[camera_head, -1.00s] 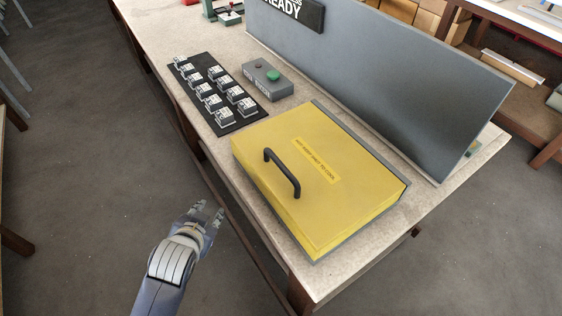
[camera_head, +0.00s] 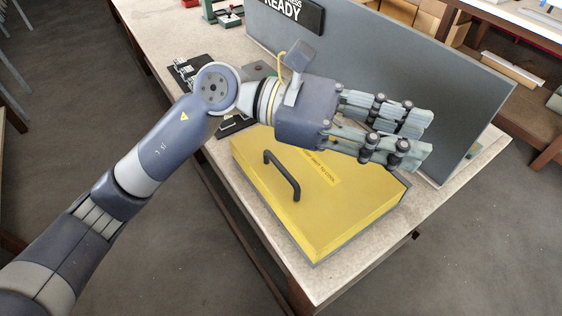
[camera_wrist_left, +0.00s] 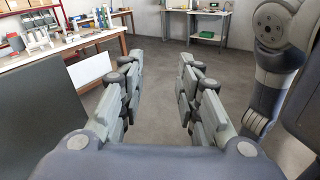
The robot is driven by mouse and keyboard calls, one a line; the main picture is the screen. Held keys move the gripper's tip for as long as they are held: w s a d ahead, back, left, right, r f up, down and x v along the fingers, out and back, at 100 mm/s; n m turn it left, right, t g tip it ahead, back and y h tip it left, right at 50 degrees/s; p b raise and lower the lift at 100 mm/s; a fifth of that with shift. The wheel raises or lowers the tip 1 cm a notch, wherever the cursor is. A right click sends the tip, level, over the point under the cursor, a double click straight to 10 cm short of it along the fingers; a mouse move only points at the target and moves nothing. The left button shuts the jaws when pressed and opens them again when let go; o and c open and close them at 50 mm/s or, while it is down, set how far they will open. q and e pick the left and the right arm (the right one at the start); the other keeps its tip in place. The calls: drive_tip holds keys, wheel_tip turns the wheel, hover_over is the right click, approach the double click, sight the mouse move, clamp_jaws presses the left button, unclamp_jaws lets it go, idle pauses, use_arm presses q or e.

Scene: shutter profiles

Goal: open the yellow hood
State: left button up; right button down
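The yellow hood (camera_head: 335,222) lies shut on the table, a low box with a label on top. Its black handle (camera_head: 284,178) stands on the side nearer me, free and uncovered. My left gripper (camera_head: 424,137) is raised above the hood's far part, its fingers pointing right. It is open and empty. The left gripper's parted fingers also show in the left wrist view (camera_wrist_left: 161,62). My left arm and hand hide the hood's far left corner and part of the label. My right gripper is in neither view.
A grey upright panel (camera_head: 460,95) with a READY sign (camera_head: 292,15) stands behind the hood. The black tray (camera_head: 184,72) and grey button box (camera_head: 258,69) are partly hidden by my arm. The table (camera_head: 350,270) has bare room at its near right corner.

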use_arm(q)
drive_tip(key=w+a+f+m+t+y, duration=0.2)
drive_tip(key=a+f+m+y, duration=0.15)
drive_tip(key=f+y, duration=0.3)
drive_tip(key=m+t+y, duration=0.2)
drive_tip(key=t+y, duration=0.3)
drive_tip(key=y, duration=0.3)
approach(282, 169)
drive_tip(key=p+x, duration=0.2)
drive_tip(key=x, duration=0.4)
drive_tip(key=shift+w+d+f, duration=0.1)
drive_tip(key=shift+f, duration=0.2)
drive_tip(key=shift+w+d+f+p, duration=0.15)
drive_tip(key=shift+f+p, duration=0.2)
drive_tip(key=shift+f, duration=0.35)
clamp_jaws()
